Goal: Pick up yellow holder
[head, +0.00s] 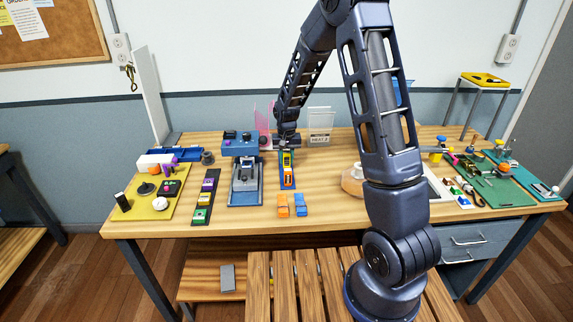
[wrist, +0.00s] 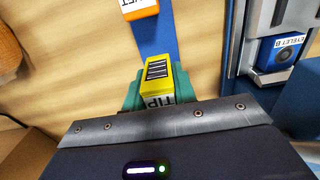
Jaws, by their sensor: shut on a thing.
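The yellow holder (wrist: 158,72) shows in the wrist view, with a dark striped patch on top and lettering that reads "TIP" on its near face. My gripper (wrist: 158,90) is shut on it, with a teal finger pad at each side. The holder is over or on a blue strip (wrist: 152,38); I cannot tell whether it touches the strip. In the head view the yellow holder (head: 287,155) is at the far end of the blue strip, just below my gripper (head: 286,146). The wrist housing hides the near part of the holder.
An orange block (head: 288,177) stands on the same strip, nearer me. A blue and grey press-like fixture (head: 244,190) stands close on the left. Loose orange (head: 283,212) and blue blocks (head: 299,205) lie in front. A clear sign (head: 320,123) stands behind.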

